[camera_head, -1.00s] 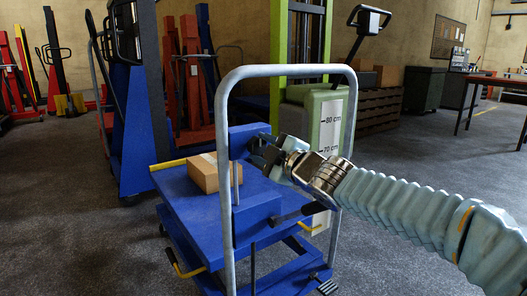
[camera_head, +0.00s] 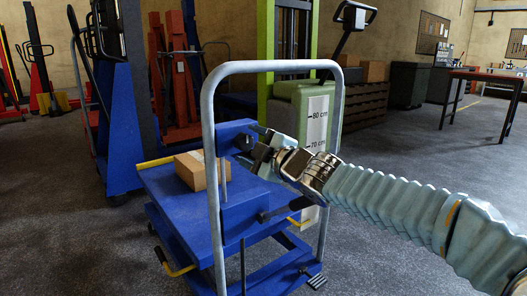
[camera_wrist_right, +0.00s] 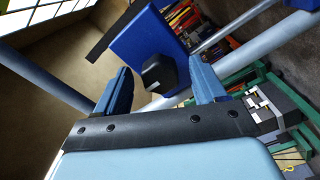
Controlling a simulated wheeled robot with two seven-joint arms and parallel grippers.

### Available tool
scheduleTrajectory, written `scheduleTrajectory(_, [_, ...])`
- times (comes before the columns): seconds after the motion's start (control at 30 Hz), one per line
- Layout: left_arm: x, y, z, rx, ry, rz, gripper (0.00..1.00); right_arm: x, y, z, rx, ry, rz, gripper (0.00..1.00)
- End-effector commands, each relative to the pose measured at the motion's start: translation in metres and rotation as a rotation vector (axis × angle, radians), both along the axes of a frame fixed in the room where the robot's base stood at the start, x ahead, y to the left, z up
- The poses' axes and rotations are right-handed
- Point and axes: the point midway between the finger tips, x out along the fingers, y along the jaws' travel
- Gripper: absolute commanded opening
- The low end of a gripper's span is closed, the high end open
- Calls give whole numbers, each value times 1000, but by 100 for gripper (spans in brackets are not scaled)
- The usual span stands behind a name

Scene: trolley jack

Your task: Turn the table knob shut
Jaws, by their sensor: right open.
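The table knob is a black knob (camera_head: 243,142) on an upright blue plate (camera_head: 232,130) at the handle end of a blue trolley table (camera_head: 165,180). In the right wrist view the knob (camera_wrist_right: 160,73) sits in front of the blue plate (camera_wrist_right: 145,42). My right gripper (camera_head: 256,148) is just right of the knob in the head view. In the wrist view its two blue fingers (camera_wrist_right: 160,70) are spread, with the knob seen between their tips. I cannot tell whether either finger touches it. My left gripper is not in view.
A grey tubular handle (camera_head: 212,180) arches around the plate and my right arm. A cardboard box (camera_head: 200,172) sits on the blue tabletop. A green lift (camera_head: 315,110) with a height scale stands behind. Open floor (camera_head: 425,150) lies to the right.

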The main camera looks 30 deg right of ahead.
Motion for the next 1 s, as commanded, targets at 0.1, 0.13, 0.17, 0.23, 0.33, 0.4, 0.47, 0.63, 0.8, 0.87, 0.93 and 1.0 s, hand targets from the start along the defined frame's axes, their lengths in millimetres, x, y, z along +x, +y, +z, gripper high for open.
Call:
scheduleTrajectory(0.1, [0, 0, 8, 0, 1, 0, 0, -20, -1, 4, 1, -4, 0, 70])
scheduleTrajectory(0.13, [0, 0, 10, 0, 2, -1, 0, -26, -2, 4, 2, -3, 0, 70])
scheduleTrajectory(0.17, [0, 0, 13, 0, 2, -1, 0, -33, -2, 6, 1, -4, 0, 70])
scheduleTrajectory(0.23, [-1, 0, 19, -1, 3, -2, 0, -51, -4, 6, 1, -5, 1, 70])
scheduleTrajectory(0.33, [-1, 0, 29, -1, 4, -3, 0, -77, -5, 7, 2, -4, 1, 70])
scheduleTrajectory(0.4, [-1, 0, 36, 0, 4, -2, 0, -93, -7, 7, 2, -5, 1, 70])
scheduleTrajectory(0.47, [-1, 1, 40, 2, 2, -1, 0, -105, -8, 6, 2, -4, 2, 70])
scheduleTrajectory(0.63, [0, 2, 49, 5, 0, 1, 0, -127, -9, 4, 1, -2, 1, 70])
scheduleTrajectory(0.8, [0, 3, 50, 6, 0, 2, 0, -133, -10, 0, 0, 0, 0, 70])
scheduleTrajectory(0.87, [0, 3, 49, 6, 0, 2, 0, -133, -10, 0, 0, 1, 0, 70])
scheduleTrajectory(0.93, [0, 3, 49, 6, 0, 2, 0, -133, -10, -1, 0, 0, 0, 70])
scheduleTrajectory(1.0, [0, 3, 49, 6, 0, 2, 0, -133, -10, -1, 0, 0, 0, 70])
